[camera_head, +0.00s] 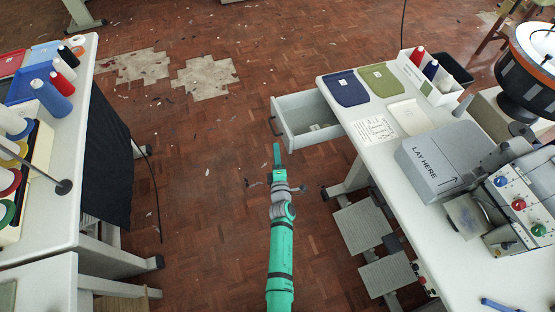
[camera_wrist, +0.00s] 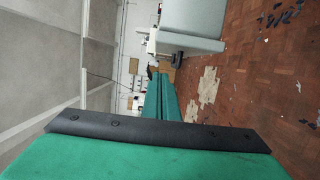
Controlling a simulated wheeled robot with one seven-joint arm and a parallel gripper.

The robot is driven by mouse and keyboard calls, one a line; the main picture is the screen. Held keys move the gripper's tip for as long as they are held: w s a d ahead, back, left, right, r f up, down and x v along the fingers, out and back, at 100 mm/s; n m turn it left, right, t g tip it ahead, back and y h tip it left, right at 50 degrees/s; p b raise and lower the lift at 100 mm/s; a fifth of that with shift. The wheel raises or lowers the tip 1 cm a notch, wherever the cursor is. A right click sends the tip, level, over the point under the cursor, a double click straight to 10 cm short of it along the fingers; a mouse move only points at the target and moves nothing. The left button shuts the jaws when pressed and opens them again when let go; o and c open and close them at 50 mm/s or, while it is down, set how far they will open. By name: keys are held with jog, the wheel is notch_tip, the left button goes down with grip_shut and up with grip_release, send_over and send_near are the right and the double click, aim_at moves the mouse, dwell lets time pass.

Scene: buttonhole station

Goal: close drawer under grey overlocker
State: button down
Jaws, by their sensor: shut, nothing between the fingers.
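The drawer (camera_head: 284,127) is pale grey and pulled out from under the left edge of the right-hand table, towards the far end. A small pale item (camera_head: 315,127) lies inside it. The grey machine with coloured knobs (camera_head: 503,207) on that table looks like the overlocker. My gripper (camera_head: 277,147) has green fingers, shut and empty, pointing away from me. It is just left of the drawer's near front corner, seemingly apart from it. In the wrist view my shut fingers (camera_wrist: 162,97) point forward, and a pale grey box-like surface (camera_wrist: 190,25), probably the drawer, is beyond them.
The white right-hand table (camera_head: 405,120) carries blue and green trays, spools and a grey "LAY HERE" box (camera_head: 435,165). Grey pedals (camera_head: 365,227) stand below it. A left-hand table (camera_head: 75,105) holds spools. The wooden floor (camera_head: 215,150) between the tables is open.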

jog(key=shift+w+d, duration=0.3)
jog(key=shift+d, duration=0.3)
jog(key=shift+w+d, duration=0.25)
jog(key=shift+d, duration=0.4)
jog(key=shift+w+d, duration=0.3)
jog(key=shift+d, duration=0.3)
jog(key=shift+w, duration=0.1)
